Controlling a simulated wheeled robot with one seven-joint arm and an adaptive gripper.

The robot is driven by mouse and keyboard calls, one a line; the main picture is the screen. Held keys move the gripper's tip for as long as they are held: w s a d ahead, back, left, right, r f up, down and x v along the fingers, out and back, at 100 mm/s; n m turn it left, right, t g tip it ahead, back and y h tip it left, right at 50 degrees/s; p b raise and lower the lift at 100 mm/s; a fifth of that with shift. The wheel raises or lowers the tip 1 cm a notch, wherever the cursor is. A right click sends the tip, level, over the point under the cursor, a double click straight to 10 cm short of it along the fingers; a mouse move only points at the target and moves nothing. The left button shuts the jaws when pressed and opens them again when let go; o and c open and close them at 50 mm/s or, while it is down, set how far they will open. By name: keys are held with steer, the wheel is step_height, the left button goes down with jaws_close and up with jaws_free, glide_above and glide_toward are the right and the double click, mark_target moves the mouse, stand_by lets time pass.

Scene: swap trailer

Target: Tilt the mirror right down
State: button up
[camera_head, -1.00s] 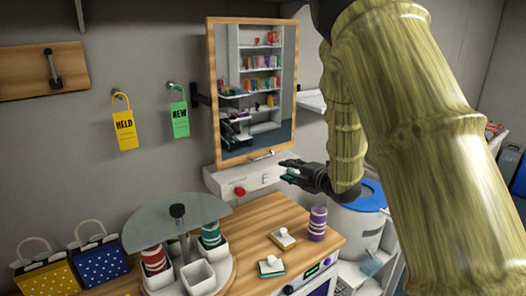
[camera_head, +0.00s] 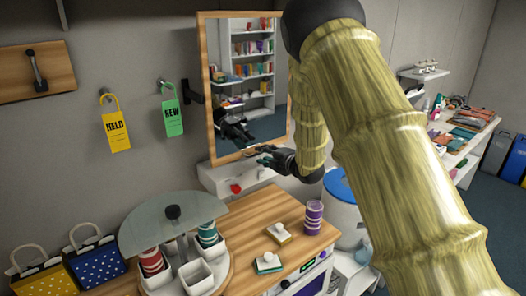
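The mirror (camera_head: 205,90) is a tall wood-framed rectangle on the back wall, held by a black bracket at its left. Its glass reflects shelves with colourful items, grey floor and a dark shape low down. A small metal handle (camera_head: 250,152) shows at the bottom edge of the frame. My gripper (camera_head: 263,155) is at the mirror's lower right edge, right beside this handle, with its fingers pointing left. The fingers are small and dark and overlap the handle area. I cannot tell whether they touch it or how far apart they are.
Below are a white wall box with a red button (camera_head: 236,188) and a wooden counter (camera_head: 262,220) with a cup carousel (camera_head: 172,225), purple cups (camera_head: 314,216) and two small blocks. Yellow and green tags (camera_head: 172,118) hang left. A blue-lidded bin (camera_head: 340,190) stands right.

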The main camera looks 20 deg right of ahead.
steer(key=shift+w+a+f, duration=0.2)
steer(key=shift+w+a, duration=0.05)
steer(key=shift+w, duration=0.4)
jaws_close()
steer(key=shift+f, duration=0.1)
